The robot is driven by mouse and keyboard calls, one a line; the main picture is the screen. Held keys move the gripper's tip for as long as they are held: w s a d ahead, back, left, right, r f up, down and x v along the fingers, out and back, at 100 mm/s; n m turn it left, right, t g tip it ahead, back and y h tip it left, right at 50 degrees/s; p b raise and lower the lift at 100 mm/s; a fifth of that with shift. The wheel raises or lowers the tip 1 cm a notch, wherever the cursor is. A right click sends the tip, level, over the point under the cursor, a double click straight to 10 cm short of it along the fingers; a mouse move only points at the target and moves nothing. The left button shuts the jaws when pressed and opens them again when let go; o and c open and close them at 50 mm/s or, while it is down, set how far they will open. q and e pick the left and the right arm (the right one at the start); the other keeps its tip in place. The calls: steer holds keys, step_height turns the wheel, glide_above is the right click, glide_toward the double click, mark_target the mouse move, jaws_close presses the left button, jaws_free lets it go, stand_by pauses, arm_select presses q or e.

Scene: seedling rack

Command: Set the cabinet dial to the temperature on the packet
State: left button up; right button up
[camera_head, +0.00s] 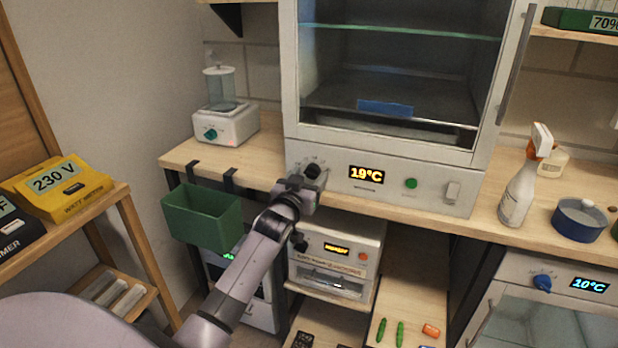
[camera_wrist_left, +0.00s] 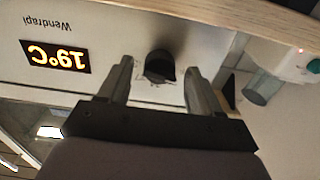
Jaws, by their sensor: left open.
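The cabinet (camera_head: 410,178) stands on the bench, with an orange display (camera_head: 367,174) reading 19°C. Its black dial (camera_head: 312,170) is at the left of the front panel, partly behind my left gripper (camera_head: 304,184). In the left wrist view, which is upside down, the dial (camera_wrist_left: 160,66) shows between the two open fingers of my left gripper (camera_wrist_left: 158,72), with a gap on each side. I cannot tell whether the fingertips reach around it. The display (camera_wrist_left: 55,57) also shows there. I cannot make out a seed packet. My right gripper is out of view.
A green bin (camera_head: 203,218) hangs at the bench's front edge, left of my arm. A white device with a green knob (camera_head: 226,124) stands left of the cabinet. A spray bottle (camera_head: 522,180) and blue pot (camera_head: 580,220) stand right. A lower unit (camera_head: 546,275) reads 10°C.

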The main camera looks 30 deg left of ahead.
arm_select(q)
steer(key=shift+w, duration=0.25)
steer(key=c, duration=1)
steer(key=shift+c, duration=0.2)
